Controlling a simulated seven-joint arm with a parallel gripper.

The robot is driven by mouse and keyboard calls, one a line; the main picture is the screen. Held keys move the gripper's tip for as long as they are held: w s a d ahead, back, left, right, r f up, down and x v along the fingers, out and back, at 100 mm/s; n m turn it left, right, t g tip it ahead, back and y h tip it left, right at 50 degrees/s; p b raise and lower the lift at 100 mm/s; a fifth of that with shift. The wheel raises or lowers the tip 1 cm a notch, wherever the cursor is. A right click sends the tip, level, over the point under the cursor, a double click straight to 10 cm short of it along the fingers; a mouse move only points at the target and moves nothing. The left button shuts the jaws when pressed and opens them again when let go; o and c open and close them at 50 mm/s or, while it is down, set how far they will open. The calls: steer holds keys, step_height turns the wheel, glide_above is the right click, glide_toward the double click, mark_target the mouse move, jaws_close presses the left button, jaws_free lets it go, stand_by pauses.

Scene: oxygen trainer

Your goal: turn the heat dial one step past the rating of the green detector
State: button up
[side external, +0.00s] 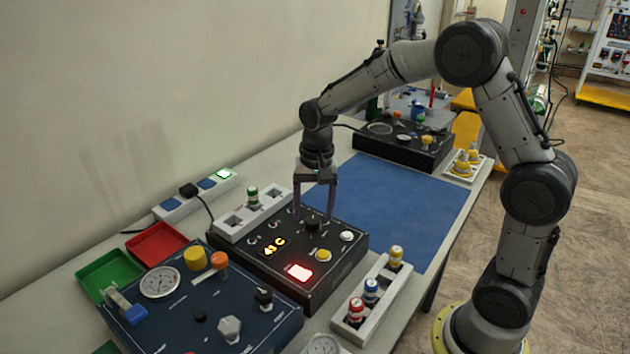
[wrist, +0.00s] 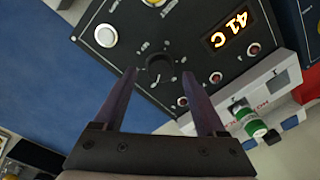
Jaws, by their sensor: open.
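The heat dial (side external: 312,226) is a black knob on the black control box (side external: 341,271); it also shows in the wrist view (wrist: 159,68). The box's orange display (wrist: 229,30) appears to read 41 C. My gripper (side external: 314,213) is open, pointing down, with its fingers on either side of the dial. In the wrist view the fingertips (wrist: 158,74) flank the dial with gaps; contact cannot be told. The green detector (side external: 252,195) stands upright in a light grey holder (side external: 230,229) behind the box; it also shows in the wrist view (wrist: 255,127). Its rating is not legible.
The box bears a lit red switch (side external: 299,272), a yellow button (side external: 323,256) and a white button (side external: 346,236). A rack (side external: 375,316) with red, blue and yellow detectors stands in front. A dark blue gauge panel (side external: 270,329) lies left. The blue mat (side external: 420,205) is clear.

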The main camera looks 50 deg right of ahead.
mark_target(316, 220)
step_height(316, 220, up, 12)
steer(key=shift+s+d, duration=0.2)
steer(key=shift+s, duration=0.05)
steer(key=shift+a+r, duration=0.1)
steer(key=shift+r, duration=0.05)
steer(key=s+a+r+n+t, duration=0.3)
steer(key=s+r, duration=0.4)
steer(key=s, duration=0.6)
steer(key=s+f+n+t, duration=0.2)
steer(key=s+f+n, duration=0.4)
steer(key=s, duration=0.4)
steer(key=shift+a+f+n, duration=0.25)
steer(key=shift+f+n, duration=0.15)
steer(key=shift+f, duration=0.4)
